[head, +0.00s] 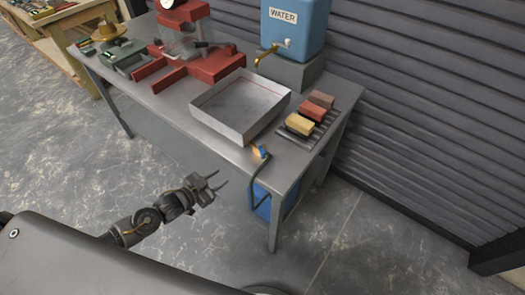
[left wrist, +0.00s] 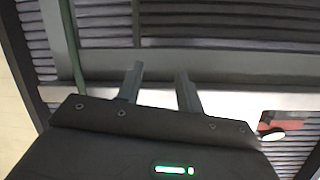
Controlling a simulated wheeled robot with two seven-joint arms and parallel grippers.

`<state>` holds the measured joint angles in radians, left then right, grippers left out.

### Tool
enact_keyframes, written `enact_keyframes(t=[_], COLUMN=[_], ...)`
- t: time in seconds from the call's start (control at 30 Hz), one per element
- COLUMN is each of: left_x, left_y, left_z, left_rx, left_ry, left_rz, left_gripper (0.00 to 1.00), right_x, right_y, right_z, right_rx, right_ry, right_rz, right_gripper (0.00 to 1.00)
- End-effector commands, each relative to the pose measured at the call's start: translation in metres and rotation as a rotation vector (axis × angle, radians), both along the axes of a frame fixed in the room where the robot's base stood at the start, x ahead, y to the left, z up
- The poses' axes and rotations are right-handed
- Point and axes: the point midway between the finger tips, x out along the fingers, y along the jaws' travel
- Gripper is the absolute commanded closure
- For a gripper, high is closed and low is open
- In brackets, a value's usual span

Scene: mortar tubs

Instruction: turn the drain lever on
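The drain lever (head: 262,151) is a small blue handle on a brass valve at the front right corner of the grey metal tub (head: 240,106). A dark hose runs down from the valve to a blue bucket (head: 264,205) under the table. My left gripper (head: 221,180) is in front of the table, to the left of and apart from the lever, its fingers spread and empty. In the left wrist view its two fingers (left wrist: 160,85) stand apart with nothing between them. The lever cannot be made out in the left wrist view. My right gripper is in neither view.
A blue water tank (head: 294,30) with a brass tap stands behind the tub. Bricks (head: 312,112) lie on a rack to the right. The floor before the table (head: 165,137) is clear.

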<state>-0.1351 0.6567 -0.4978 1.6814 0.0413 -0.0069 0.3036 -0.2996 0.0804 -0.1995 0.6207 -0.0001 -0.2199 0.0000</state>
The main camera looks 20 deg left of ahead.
Motion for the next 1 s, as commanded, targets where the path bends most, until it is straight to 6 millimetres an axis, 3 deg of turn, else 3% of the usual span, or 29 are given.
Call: enact_keyframes(t=[0.03, 0.1, 0.2, 0.3, 0.57, 1.0], left_x=[-0.001, -0.006, -0.014, -0.021, -0.019, 0.039], left_y=[-0.020, -0.041, -0.064, -0.077, -0.083, -0.130], left_z=[0.033, 0.068, 0.105, 0.127, 0.135, 0.137], left_rx=[-0.060, -0.141, -0.239, -0.316, -0.357, -0.355], left_ry=[-0.048, -0.093, -0.130, -0.143, -0.143, -0.143], left_rz=[-0.052, -0.106, -0.162, -0.196, -0.202, -0.200], left_gripper=[0.63, 0.63, 0.63, 0.63, 0.63, 0.63], right_x=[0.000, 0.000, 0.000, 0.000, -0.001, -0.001], right_y=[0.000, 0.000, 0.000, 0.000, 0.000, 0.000], right_z=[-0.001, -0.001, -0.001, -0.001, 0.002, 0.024], right_rx=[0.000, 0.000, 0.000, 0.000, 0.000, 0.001], right_ry=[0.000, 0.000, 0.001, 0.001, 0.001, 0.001], right_rz=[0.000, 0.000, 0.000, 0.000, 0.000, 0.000], right_gripper=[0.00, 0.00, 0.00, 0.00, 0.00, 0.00])
